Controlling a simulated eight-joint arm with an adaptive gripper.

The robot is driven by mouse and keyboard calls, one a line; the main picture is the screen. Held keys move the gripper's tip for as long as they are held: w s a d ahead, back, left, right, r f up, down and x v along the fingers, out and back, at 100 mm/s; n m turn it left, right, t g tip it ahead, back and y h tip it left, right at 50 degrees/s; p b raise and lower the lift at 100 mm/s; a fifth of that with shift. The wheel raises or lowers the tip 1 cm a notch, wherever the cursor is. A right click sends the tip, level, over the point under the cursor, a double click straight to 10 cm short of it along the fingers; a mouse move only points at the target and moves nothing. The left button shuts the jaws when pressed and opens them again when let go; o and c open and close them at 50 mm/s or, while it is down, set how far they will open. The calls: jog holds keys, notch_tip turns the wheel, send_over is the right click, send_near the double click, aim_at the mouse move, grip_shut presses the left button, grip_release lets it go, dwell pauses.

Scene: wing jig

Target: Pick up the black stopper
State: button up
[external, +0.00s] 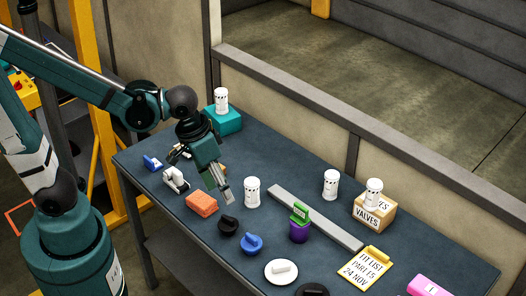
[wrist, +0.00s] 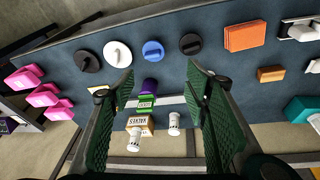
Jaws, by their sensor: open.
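Two black stoppers are in view, round discs with a raised grip. One (external: 228,224) lies near the orange block, and in the wrist view it is at upper right (wrist: 190,44). The other (external: 312,290) is cut off by the bottom edge of the external view, and in the wrist view it is at upper left (wrist: 88,62). My gripper (external: 226,194) is open and empty above the table, beyond the first stopper. In the wrist view its two green-padded fingers (wrist: 163,88) stand wide apart, with no stopper between them.
A blue stopper (external: 251,243) and a white one (external: 281,271) lie between the black ones. A white canister (external: 252,192) stands near my gripper. An orange block (external: 201,203), purple cup (external: 299,232), grey bar (external: 325,222) and valves box (external: 374,212) are around.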

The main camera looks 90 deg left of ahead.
aim_at(228, 216)
jog(key=a+f+n+g+b, duration=0.1)
jog(key=a+f, duration=0.1)
jog(key=f, duration=0.2)
jog(key=a+f+n+g, duration=0.1)
jog(key=a+f+n, duration=0.1)
jog(key=f, duration=0.3)
jog(key=a+f+n+g+b, duration=0.1)
jog(key=a+f, duration=0.3)
jog(key=f, duration=0.1)
jog(key=shift+w+f+n+h+b, duration=0.1)
jog(key=shift+n+h+b, duration=0.2)
jog(key=shift+n, duration=0.1)
jog(key=shift+f, duration=0.1)
jog(key=shift+f, duration=1.15)
jog(key=shift+d+f, duration=0.1)
jog(key=shift+f, duration=0.05)
jog(key=shift+w+f+b, duration=0.1)
jog(key=shift+f+b, duration=0.4)
jog(key=shift+f, duration=1.95)
jog(key=c, duration=0.7)
jog(key=shift+c, duration=0.2)
